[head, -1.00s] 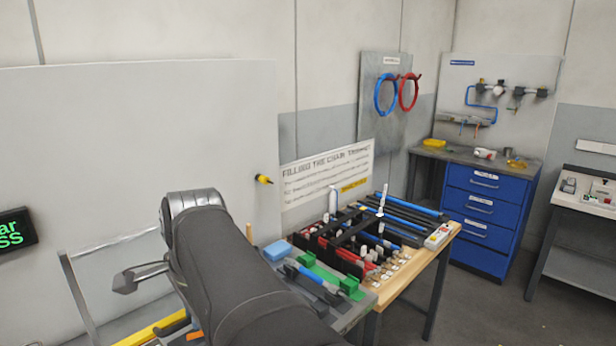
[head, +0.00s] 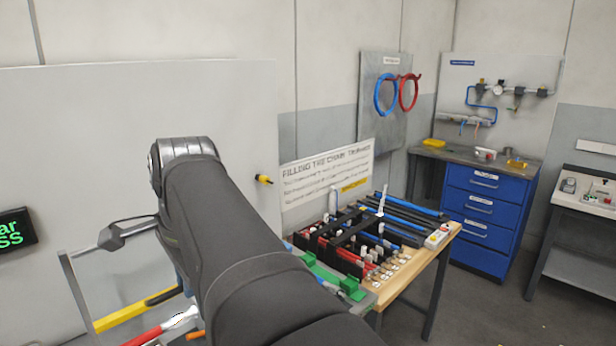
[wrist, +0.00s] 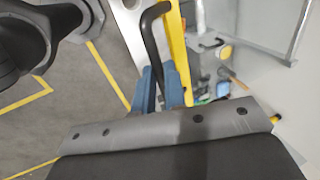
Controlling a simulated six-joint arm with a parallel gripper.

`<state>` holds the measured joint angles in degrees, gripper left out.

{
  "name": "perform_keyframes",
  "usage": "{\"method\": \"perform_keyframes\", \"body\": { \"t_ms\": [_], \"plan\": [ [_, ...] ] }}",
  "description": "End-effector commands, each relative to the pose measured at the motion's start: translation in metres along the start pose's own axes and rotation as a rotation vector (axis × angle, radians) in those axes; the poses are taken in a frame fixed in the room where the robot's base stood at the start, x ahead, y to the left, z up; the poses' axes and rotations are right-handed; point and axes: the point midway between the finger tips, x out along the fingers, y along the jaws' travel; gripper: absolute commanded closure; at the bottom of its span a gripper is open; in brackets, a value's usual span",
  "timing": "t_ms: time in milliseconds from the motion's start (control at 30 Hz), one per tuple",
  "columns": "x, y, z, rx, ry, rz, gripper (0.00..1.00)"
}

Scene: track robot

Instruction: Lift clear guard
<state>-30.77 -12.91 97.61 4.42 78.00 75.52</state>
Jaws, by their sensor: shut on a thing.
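The yellow edge bar (head: 150,299) of what looks like the clear guard slopes up to the right at the lower left of the head view. It also shows in the wrist view (wrist: 178,45). The clear panel itself is hard to make out. A bent black handle (wrist: 150,38) runs beside the yellow bar in the wrist view. My gripper (wrist: 165,85), with blue fingers, is shut on the handle.
A red-handled tool with a silver head (head: 170,322) lies below the yellow bar. A grey frame (head: 82,300) stands at the left. The workbench (head: 405,280) with black racks and green blocks lies right of my arm. A blue drawer cabinet (head: 487,205) stands farther back.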

Motion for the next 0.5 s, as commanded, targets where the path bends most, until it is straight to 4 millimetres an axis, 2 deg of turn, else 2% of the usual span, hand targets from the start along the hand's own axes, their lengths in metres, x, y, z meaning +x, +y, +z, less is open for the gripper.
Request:
{"method": "perform_keyframes", "body": {
  "t_ms": [167,400,500],
  "plan": [
    [-0.003,-0.004,0.000,-0.001,-0.001,-0.007,0.99],
    [-0.021,-0.016,0.000,-0.001,0.000,-0.008,0.96],
    [-0.028,-0.021,0.000,-0.002,-0.001,-0.007,1.00]
  ]
}}
